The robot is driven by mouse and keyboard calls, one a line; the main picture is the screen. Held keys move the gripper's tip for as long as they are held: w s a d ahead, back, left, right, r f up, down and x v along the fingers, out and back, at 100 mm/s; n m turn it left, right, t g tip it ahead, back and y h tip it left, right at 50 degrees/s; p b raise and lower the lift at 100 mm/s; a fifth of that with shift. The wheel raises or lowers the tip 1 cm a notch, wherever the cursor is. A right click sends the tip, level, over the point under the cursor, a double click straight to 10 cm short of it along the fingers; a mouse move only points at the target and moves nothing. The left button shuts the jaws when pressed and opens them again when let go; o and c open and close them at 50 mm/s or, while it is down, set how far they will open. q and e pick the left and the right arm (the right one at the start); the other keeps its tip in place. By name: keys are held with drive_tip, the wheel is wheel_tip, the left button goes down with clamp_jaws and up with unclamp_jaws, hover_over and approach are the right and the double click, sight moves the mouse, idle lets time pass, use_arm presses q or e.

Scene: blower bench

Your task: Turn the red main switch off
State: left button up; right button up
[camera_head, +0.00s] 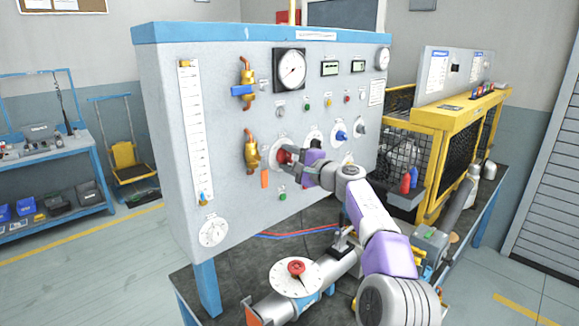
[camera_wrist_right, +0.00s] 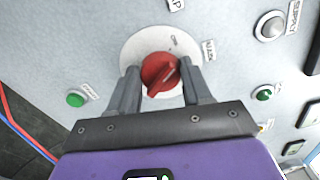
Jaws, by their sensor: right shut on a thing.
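The red main switch (camera_head: 284,156) is a rotary knob on a round white plate on the grey panel (camera_head: 225,190). It also shows in the right wrist view (camera_wrist_right: 160,74), with its grip bar tilted and a small label above it. My right gripper (camera_head: 292,162) is at the panel with its fingers on both sides of the knob. In the right wrist view the right gripper (camera_wrist_right: 160,88) is shut on the red knob. The gripper hides part of the knob in the head view. My left gripper is not in view.
A green button (camera_wrist_right: 76,99) and a silver button (camera_wrist_right: 270,26) sit near the switch. A blue knob (camera_head: 341,136) is to its right and an orange tag (camera_head: 264,179) to its left. A pipe with a red-handled dial (camera_head: 296,270) stands on the bench below.

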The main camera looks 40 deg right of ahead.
drive_tip(key=shift+f+n+b, duration=0.1)
drive_tip(key=shift+n+b, duration=0.55)
drive_tip(key=shift+n, duration=0.45)
drive_tip(key=o, duration=1.1)
drive_tip(key=shift+c, duration=0.2)
drive_tip(key=shift+s+d+b, duration=0.1)
drive_tip(key=shift+s+b, duration=0.2)
drive_tip(key=shift+s, duration=0.3)
drive_tip(key=s+b, duration=0.1)
drive_tip(key=s, duration=0.5)
drive_tip(key=shift+s+d+b, duration=0.2)
drive_tip(key=shift+b, duration=0.15)
